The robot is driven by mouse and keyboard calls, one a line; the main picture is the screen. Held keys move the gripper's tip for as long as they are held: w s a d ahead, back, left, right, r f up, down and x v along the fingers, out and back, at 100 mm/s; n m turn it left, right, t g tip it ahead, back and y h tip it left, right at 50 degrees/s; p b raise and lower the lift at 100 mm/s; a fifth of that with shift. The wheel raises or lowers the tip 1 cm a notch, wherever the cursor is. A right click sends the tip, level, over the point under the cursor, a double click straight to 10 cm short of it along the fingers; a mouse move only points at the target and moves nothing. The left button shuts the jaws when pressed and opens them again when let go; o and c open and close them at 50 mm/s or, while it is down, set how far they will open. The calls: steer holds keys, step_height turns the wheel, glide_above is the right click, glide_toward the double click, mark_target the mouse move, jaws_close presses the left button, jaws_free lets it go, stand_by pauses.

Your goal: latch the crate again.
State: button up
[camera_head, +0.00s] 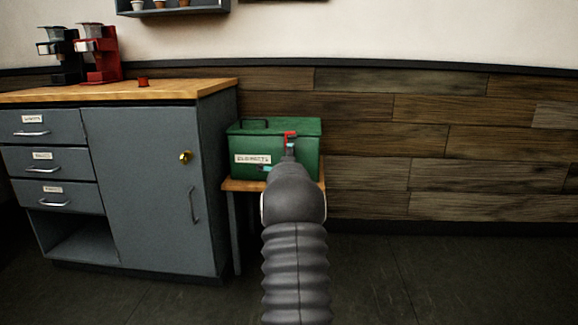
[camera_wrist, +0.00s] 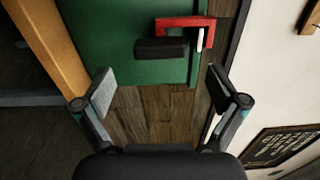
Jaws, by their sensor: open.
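The green crate (camera_head: 308,160) stands on a small wooden stand, its lid (camera_head: 290,126) down on it. A red latch (camera_head: 290,136) is on its front near the top, partly hidden by my arm in the head view. In the wrist view the crate (camera_wrist: 112,30) fills the upper left, with the angular red latch (camera_wrist: 190,22) and a dark bar (camera_wrist: 165,47) beside it. I cannot tell whether the latch is fastened. My gripper (camera_wrist: 165,92) is open and empty, its two fingers apart, in front of the crate and not visibly touching the latch.
The stand (camera_head: 236,186) is barely wider than the crate. A grey cabinet (camera_head: 150,180) is close on the left, with two coffee machines (camera_head: 97,55) and a small red object (camera_head: 143,82) on its wooden top. A plank wall (camera_head: 420,150) is behind. Floor at right is clear.

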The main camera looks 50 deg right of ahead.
steer(key=v, duration=0.6)
steer(key=shift+a, duration=0.2)
steer(key=shift+s, duration=0.1)
stand_by(0.3)
